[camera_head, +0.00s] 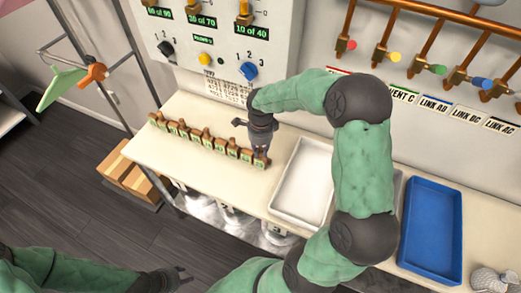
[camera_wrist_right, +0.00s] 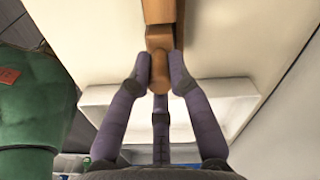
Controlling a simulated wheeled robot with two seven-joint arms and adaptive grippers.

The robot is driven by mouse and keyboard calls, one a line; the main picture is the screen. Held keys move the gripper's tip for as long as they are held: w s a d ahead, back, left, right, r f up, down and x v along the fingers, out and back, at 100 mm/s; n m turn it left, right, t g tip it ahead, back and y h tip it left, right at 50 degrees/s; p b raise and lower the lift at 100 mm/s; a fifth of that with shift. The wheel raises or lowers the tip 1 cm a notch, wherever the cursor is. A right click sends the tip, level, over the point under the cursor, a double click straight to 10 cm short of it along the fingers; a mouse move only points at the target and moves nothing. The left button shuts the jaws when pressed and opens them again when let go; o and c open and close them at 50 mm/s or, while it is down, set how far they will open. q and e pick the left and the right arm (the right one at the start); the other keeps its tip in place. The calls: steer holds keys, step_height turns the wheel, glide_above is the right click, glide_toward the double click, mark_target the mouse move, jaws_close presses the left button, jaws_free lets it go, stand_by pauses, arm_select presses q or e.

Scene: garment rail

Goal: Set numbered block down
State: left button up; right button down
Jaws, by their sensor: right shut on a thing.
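A row of several small brown blocks (camera_head: 205,140) with green labels and knobs on top runs along the white bench (camera_head: 150,150). The numbers on them are too small to read. My right gripper (camera_head: 259,150) is at the right end of the row, pointing down. It is shut on the knob of the end block (camera_head: 262,162). In the right wrist view, the fingers (camera_wrist_right: 162,72) close on the block's round knob (camera_wrist_right: 159,72), with more brown block (camera_wrist_right: 160,12) in line beyond. Whether its base touches the bench is unclear. My left gripper (camera_head: 178,276) is low at left, empty, its fingertips apart.
A white tray (camera_head: 272,207) lies just right of the row, and a blue tray (camera_head: 457,225) further right. A control panel (camera_head: 215,75) with knobs stands behind. A rail with coloured tags (camera_head: 395,57) is at upper right. Wooden boxes (camera_head: 113,163) are on the floor.

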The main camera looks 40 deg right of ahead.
steer(key=shift+f, duration=0.1)
steer(key=shift+f, duration=0.15)
steer(key=c, duration=1.1)
jaws_free()
steer(key=shift+c, duration=0.2)
steer(key=shift+r, duration=0.25)
step_height(320, 180, up, 12)
steer(key=p, duration=0.3)
